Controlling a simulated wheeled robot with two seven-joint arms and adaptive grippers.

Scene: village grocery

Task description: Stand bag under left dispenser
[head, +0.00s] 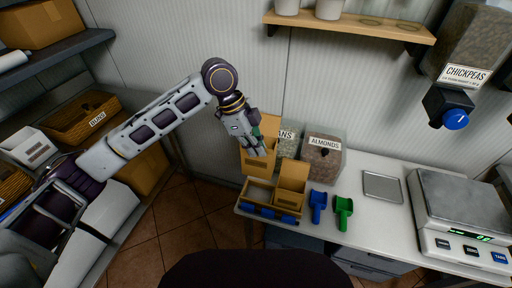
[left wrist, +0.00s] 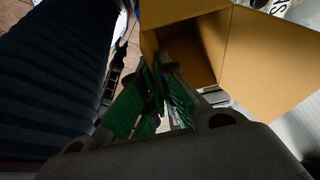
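A tall open brown paper bag (head: 248,162) stands at the counter's left end, beside the bean bin. My left gripper (head: 258,148) is at this bag, pointing down. In the left wrist view the open bag (left wrist: 265,60) fills the upper right, and my left gripper's green-padded fingertips (left wrist: 162,72) are close together at its near left edge. Whether the bag's wall is between them is not clear. A chickpeas dispenser (head: 482,42) with a blue knob hangs at the upper right. No other dispenser shows. My right gripper is out of view.
A low tray (head: 258,193) with another brown bag (head: 292,182) is in front. A blue scoop (head: 318,205), a green scoop (head: 343,212), an almonds bin (head: 322,165), a metal plate (head: 382,187) and a scale (head: 460,205) share the counter. A shelf (head: 350,26) is above.

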